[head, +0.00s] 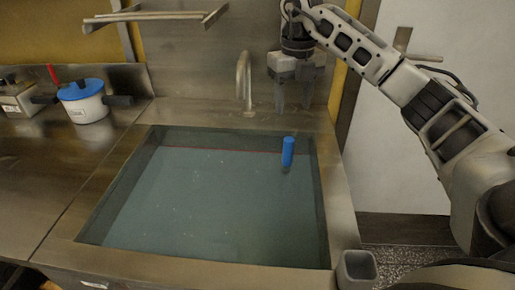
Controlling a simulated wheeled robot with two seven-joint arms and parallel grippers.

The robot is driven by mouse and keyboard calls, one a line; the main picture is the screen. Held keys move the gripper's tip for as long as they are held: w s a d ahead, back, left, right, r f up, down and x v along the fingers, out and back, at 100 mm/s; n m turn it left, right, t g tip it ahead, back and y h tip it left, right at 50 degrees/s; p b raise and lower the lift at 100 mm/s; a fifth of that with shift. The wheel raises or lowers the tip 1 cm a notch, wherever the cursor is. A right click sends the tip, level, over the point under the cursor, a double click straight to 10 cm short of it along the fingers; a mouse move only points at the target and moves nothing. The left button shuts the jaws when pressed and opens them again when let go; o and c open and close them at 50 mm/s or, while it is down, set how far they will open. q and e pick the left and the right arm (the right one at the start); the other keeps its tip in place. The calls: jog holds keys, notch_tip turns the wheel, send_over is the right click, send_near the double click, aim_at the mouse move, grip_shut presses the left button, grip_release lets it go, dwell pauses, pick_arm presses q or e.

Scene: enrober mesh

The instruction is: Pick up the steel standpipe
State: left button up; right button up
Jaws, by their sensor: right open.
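A short blue cylinder (288,152) stands upright out of the water near the back right of the sink (337,200). It looks like the top of the standpipe; its lower part is hidden by the water, and I see no bare steel on it. My right gripper (294,106) points down, open and empty, above the cylinder in the picture, near the sink's back ledge. It is apart from the cylinder. My left gripper is not in view.
A curved steel faucet (243,82) rises just left of my right gripper. A blue-and-white lidded pot (83,101) stands on the left counter. A grey open container (357,268) is at the front right corner. A wall shelf (160,16) hangs above.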

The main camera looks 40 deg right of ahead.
send_over(290, 139)
jog(key=f, duration=0.5)
jog(key=shift+s+f, duration=0.1)
jog(key=shift+s, duration=0.1)
notch_tip(290, 139, down, 4)
jog(key=shift+f, duration=0.1)
jog(key=shift+w+f, duration=0.15)
jog(key=shift+f, duration=0.75)
notch_tip(290, 139, down, 4)
jog(key=shift+w+r, duration=0.15)
jog(key=shift+r, duration=0.05)
jog(key=shift+f, duration=0.35)
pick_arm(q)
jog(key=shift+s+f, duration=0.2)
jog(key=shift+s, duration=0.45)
pick_arm(e)
jog(key=shift+c, duration=0.2)
grip_shut()
